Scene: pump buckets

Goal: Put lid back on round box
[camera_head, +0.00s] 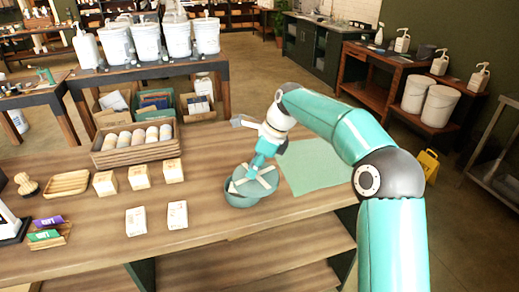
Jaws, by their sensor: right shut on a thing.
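The round box (241,198) is teal and stands on the wooden counter near the middle of the view. Its lid (256,180), teal with a pale cross-shaped ribbon, is at the top of the box and looks tilted. My right gripper (262,164) is shut on the lid from above. I cannot tell whether the lid touches the box rim all the way round. My left gripper is not in view.
A pale green mat (313,166) lies right of the box. Small cartons (135,221) and a wooden crate of rolls (133,147) stand to the left. Bare counter lies in front of the box.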

